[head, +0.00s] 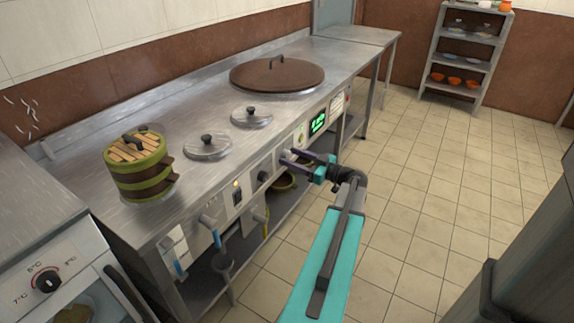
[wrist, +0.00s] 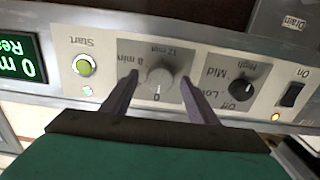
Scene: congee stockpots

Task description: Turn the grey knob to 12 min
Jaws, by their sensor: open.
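The grey knob (wrist: 160,77) is on a pale panel with labels 0, 8 min and 12 min, which appears upside down in the wrist view. A small pale mark on the knob seems to face the 0, but it is too small to be sure. My gripper (wrist: 160,82) is open, with one dark finger on each side of the knob and a visible gap to it in the picture. Whether the fingertips reach the knob's depth I cannot tell. In the head view my gripper (head: 298,160) is at the counter's front panel and hides the knob.
A green Start button (wrist: 84,66) and a green display (wrist: 22,68) are left of the knob in the wrist view. A black High/Mid/Low/Off knob (wrist: 242,86) and a black switch (wrist: 292,95) are right. The tiled floor (head: 410,210) before the counter is clear.

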